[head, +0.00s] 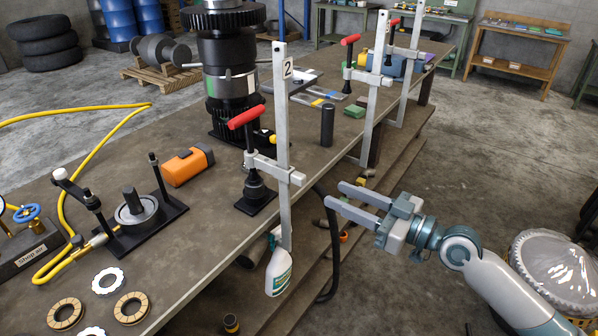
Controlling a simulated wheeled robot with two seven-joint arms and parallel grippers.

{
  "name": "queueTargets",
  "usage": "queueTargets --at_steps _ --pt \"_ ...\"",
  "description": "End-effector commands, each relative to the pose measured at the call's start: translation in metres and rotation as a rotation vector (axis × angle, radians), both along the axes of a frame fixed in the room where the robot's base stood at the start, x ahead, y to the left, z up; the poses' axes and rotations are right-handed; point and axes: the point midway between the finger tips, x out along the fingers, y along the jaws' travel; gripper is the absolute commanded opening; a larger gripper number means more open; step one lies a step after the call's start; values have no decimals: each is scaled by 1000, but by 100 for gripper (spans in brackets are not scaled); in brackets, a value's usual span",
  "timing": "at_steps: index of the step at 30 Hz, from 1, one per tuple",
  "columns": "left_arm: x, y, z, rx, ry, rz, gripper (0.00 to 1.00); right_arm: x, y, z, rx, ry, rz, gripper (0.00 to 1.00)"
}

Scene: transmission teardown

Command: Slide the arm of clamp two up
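Clamp two is an upright grey bar (282,120) with a "2" label near its top, at the table's front edge. Its sliding arm (273,170) sits about halfway up the bar. A screw with a red handle (246,117) rises from the arm's left end, and its foot (255,194) is low over a black plate on the table. My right gripper (334,194) is open and empty, in the air right of the bar and off the table edge. Its fingers point left, a little lower than the sliding arm, apart from it. My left gripper is not in view.
A tall black gear assembly (228,80) stands behind clamp two. Two similar clamps (371,90) stand farther along the edge. A black cylinder (327,125) is on the table right of the bar. A white bottle (279,272) and a dark hose (333,250) are below the edge.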

Motion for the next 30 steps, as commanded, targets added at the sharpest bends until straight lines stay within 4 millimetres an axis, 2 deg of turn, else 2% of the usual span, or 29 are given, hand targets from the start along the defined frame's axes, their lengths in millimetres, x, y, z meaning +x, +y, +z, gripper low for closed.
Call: queueTargets --at_steps 1,9,18,24,30 --pt "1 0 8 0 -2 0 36 5 8 5 4 2 1 36" --pt "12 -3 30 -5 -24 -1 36 32 45 4 3 3 2 36" --pt "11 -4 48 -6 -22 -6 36 60 82 3 2 2 1 36" --pt "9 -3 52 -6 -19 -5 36 68 95 1 1 2 1 36" --pt "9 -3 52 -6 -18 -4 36 70 97 -1 -1 1 1 36"
